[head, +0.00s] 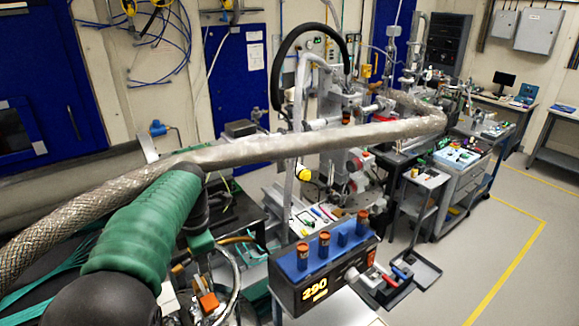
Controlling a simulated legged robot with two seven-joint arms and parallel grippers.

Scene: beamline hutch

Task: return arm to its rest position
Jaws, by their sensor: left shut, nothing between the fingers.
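My left arm comes in from the lower left in a green ribbed sleeve and bends down at a dark wrist. My left gripper (201,244) is below that wrist, small and partly hidden by the arm. It is shut, with nothing held between its fingers. It hangs over cluttered equipment, left of a black box with a blue top (322,272). My right gripper is not in view.
A thick braided hose (300,145) crosses the view just beyond my arm. Brown cylinders (324,244) stand on the box, which reads 290. Tall beamline equipment (345,110) stands behind. A grey cart (465,170) is at right. The floor (480,250) at right is clear.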

